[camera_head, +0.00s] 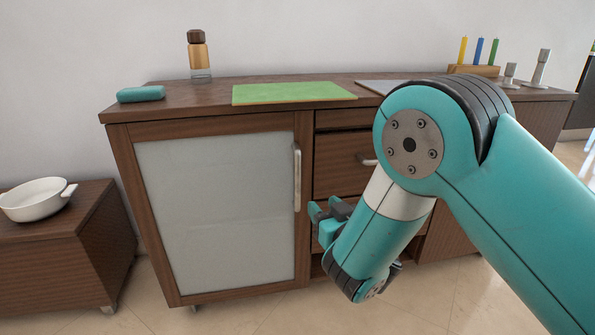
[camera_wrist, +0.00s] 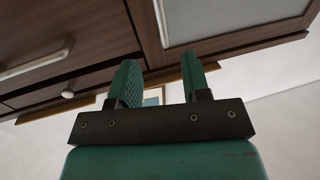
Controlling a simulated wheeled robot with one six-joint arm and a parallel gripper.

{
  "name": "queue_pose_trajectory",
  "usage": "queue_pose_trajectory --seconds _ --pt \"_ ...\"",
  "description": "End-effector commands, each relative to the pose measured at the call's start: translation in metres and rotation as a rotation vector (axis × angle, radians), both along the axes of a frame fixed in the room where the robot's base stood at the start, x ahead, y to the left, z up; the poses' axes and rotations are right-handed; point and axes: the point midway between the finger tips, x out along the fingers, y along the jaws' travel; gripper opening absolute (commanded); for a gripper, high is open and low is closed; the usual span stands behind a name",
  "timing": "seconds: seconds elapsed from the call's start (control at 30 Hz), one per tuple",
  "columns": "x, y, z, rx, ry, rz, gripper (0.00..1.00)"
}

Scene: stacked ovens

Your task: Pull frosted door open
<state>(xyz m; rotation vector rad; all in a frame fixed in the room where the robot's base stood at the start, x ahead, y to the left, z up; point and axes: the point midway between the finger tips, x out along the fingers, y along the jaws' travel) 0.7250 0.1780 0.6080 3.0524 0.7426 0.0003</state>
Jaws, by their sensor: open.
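The frosted door (camera_head: 215,210) is a pale panel in a brown wood frame on the left of the cabinet, and it looks shut. Its upright pale handle (camera_head: 297,178) is on the door's right side. My gripper (camera_head: 318,215) is open, near the door's lower right edge, below and right of the handle, apparently not touching it. In the wrist view, my gripper's two green fingers (camera_wrist: 162,78) stand apart with nothing between them. Part of the frosted door (camera_wrist: 225,18) shows at upper right there, with a pale strip along its edge that may be the handle.
Drawers with a handle (camera_head: 368,161) lie right of the door, partly behind my arm. A green mat (camera_head: 293,93), a teal block (camera_head: 141,94) and a bottle (camera_head: 199,56) stand on the cabinet top. A low cabinet with a white pot (camera_head: 35,200) is at left. Floor before the door is clear.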

Motion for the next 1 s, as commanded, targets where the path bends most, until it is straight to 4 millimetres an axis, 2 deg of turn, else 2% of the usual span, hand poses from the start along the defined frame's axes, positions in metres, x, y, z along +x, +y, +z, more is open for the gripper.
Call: queue_pose_trajectory --seconds 0.03,0.57,0.8,1.0 --pt "0.005 0.002 0.009 0.0 0.001 -0.001 0.43" --pt "0.059 0.028 0.006 0.003 0.0 -0.004 0.43" --pt "0.103 0.052 -0.002 0.004 -0.004 -0.002 0.43" --pt "0.126 0.064 -0.001 0.001 -0.002 -0.002 0.43"
